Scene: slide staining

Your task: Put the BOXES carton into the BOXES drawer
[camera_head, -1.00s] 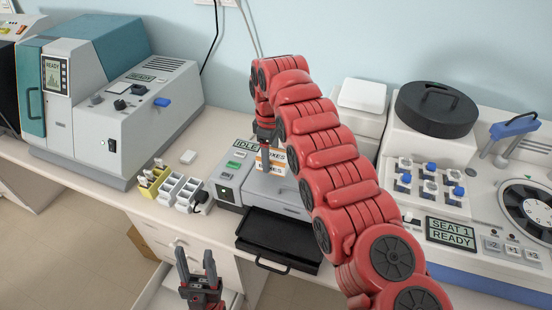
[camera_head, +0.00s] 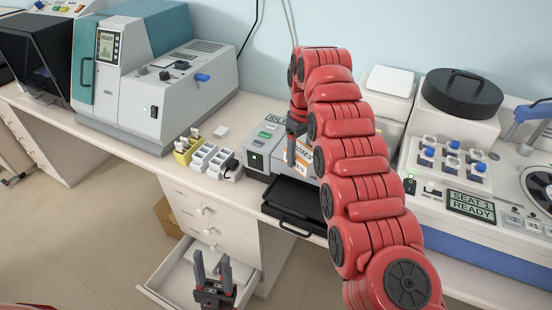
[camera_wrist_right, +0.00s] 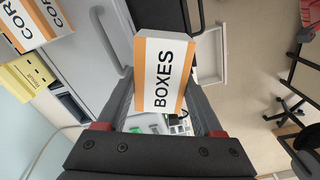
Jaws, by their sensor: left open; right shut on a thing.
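The BOXES carton (camera_head: 303,158) is a white and orange box, partly hidden behind my right gripper (camera_head: 297,148) in the head view. In the right wrist view the carton (camera_wrist_right: 162,75) is between the fingers of my right gripper (camera_wrist_right: 160,104), which is shut on it, its BOXES label facing the camera. It is held above the grey IDLE machine. A white drawer (camera_head: 158,290), the lowest in the cabinet, is pulled open at lower left; I see no label on it. The drawer (camera_wrist_right: 210,52) also shows in the wrist view. My left gripper (camera_head: 212,262) is open and empty, in front of the open drawer.
The grey IDLE machine (camera_head: 256,160) has a black tray (camera_head: 292,200) out over the counter edge. Slide racks (camera_head: 210,160) stand left of it. Closed drawers (camera_head: 203,210) sit above the open one. Cartons with partly visible labels (camera_wrist_right: 32,22) show in the wrist view.

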